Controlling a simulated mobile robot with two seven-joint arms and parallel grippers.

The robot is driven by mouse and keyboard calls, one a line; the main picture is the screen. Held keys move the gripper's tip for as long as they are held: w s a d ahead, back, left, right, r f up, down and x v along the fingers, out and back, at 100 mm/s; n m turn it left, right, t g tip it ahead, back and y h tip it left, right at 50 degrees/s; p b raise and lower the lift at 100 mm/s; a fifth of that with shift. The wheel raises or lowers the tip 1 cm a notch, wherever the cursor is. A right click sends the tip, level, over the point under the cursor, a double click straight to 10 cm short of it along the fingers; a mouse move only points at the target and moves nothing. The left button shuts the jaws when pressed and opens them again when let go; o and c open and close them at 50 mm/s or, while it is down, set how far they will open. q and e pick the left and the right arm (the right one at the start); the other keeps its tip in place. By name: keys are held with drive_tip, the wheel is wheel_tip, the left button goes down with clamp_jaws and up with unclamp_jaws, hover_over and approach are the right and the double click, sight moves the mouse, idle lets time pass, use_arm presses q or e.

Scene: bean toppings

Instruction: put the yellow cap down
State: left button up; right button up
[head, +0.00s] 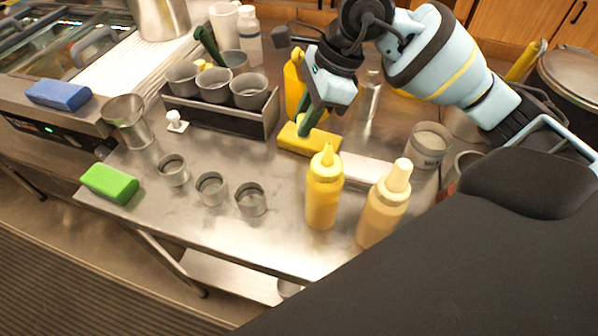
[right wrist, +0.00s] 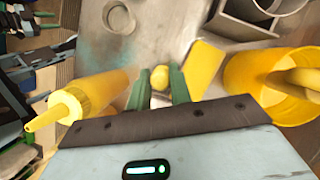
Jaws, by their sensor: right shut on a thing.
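The yellow cap (right wrist: 160,78) is a small rounded piece between the green fingertips of my right gripper (right wrist: 158,84) in the right wrist view. The gripper is shut on it. In the head view my right gripper (head: 304,124) points down over the yellow block (head: 322,143) on the steel table, and its fingers largely hide the cap. The block also shows in the right wrist view (right wrist: 204,76), beside the fingers. I cannot tell whether the cap touches anything below. My left gripper is not in view.
Two squeeze bottles, yellow (head: 323,195) and tan (head: 382,208), stand in front of the gripper. A yellow jug (head: 292,85) is close behind it. A steel rack (head: 222,124) with cups stands left. Small metal cups (head: 211,188) stand front left. Some steel table between rack and bottles is clear.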

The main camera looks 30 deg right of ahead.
drive_tip(key=shift+f, duration=4.9)
drive_tip(key=shift+f+b, duration=0.1)
drive_tip(key=shift+b, duration=0.2)
drive_tip(key=shift+f, duration=0.15)
drive_tip(key=o, duration=0.7)
drive_tip(key=v, duration=1.2)
drive_tip(key=shift+s+r, duration=0.15)
drive_tip(key=shift+r, duration=0.1)
